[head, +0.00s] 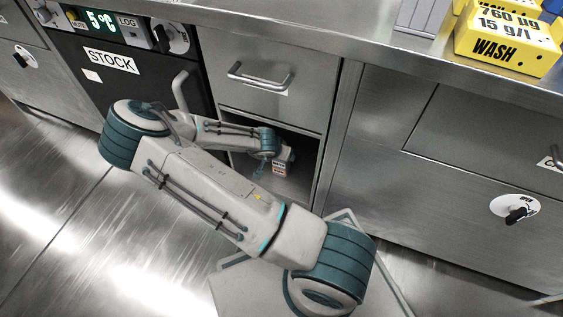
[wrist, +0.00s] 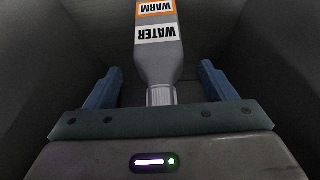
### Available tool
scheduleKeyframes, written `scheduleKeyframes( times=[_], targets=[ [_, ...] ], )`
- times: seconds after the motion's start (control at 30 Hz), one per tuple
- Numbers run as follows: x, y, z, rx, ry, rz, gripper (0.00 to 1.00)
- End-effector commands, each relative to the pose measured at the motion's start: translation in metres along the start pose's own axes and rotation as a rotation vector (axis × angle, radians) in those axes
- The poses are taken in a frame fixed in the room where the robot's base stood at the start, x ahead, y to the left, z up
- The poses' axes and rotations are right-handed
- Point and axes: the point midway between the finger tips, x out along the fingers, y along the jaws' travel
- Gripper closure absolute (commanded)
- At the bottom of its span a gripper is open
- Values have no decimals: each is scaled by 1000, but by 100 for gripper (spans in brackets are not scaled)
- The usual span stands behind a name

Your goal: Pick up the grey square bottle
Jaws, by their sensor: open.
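The grey bottle (wrist: 160,62) shows in the wrist view, upside down in the picture, with a white WATER label and an orange-edged WARM label. Its ribbed pale cap or neck points toward my gripper's palm. My gripper (wrist: 160,72) is open, with one blue finger on each side of the bottle's neck and shoulder and a visible gap on both sides. The far end of the bottle is cut off by the frame. In the head view, a small labelled part of the bottle (head: 280,168) shows inside the open cubby, mostly hidden by my arm.
The open cubby (head: 300,187) has walls close around my gripper. A closed drawer (head: 265,100) with a bar handle is above it. A dark STOCK door (head: 135,80) is at left. Yellow WASH boxes (head: 505,42) stand on the steel counter (head: 375,52).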

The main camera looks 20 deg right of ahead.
Motion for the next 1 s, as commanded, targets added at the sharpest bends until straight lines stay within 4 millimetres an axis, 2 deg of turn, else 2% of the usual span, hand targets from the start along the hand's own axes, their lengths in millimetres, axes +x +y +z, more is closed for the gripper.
scheduleKeyframes(
  times=[0.03, 0.2, 0.47, 0.57, 0.7, 1.0],
  targets=[
    [13, 1, 1, 3, -1, 0, 22],
    [30, 0, 0, 0, -1, 0, 22],
    [31, 0, -1, -1, -1, -1, 22],
    [31, 0, -1, -1, -1, -1, 45],
    [31, 0, -1, 0, -1, -1, 81],
    [29, 0, -2, 0, 0, -1, 81]
  ],
)
